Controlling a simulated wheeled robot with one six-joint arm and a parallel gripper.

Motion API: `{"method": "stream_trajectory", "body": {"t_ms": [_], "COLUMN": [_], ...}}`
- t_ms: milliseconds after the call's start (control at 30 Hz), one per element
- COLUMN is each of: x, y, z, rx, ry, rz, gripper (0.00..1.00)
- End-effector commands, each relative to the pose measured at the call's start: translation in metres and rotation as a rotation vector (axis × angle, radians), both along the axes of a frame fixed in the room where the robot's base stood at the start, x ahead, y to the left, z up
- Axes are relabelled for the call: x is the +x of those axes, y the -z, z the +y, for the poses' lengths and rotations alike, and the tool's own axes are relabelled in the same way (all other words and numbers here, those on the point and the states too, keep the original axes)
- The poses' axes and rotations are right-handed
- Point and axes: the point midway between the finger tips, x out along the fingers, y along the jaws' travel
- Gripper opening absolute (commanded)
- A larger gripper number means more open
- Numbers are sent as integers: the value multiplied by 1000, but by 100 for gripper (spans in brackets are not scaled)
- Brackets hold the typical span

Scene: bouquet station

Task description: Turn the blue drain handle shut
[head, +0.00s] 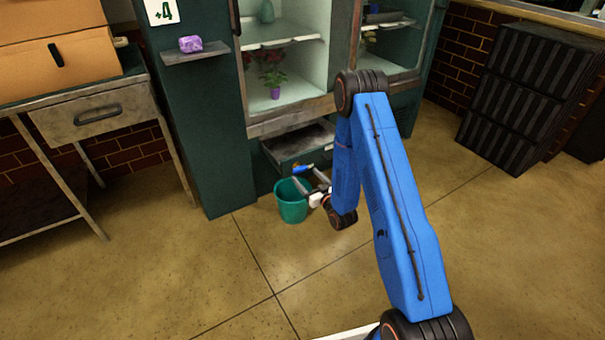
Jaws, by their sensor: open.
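The small blue drain handle (304,169) shows low on the front of the green cabinet, below the cooler, with a bit of orange at its left end. My gripper (307,179) is low in front of the cabinet, just below the handle in the picture. Its two grey fingers are apart, with nothing seen between them. I cannot tell whether a finger touches the handle. A teal bucket (291,205) stands on the floor under and left of the fingers. The fingers hide part of the bucket's rim and the area around the handle.
The cooler's lower drawer or tray (300,143) is above the handle. A steel table (95,118) stands at the left and black stacked crates (523,92) at the right. The floor (170,270) in front is clear.

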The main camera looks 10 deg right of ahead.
Motion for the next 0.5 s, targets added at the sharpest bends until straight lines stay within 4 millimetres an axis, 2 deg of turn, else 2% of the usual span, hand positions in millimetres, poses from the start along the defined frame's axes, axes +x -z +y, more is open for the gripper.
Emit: {"method": "stream_trajectory", "body": {"t_ms": [200, 500], "x": [27, 39], "y": [0, 0], "z": [9, 13], "rx": [0, 0], "ry": [-1, 0], "rz": [0, 1], "gripper": [75, 75]}}
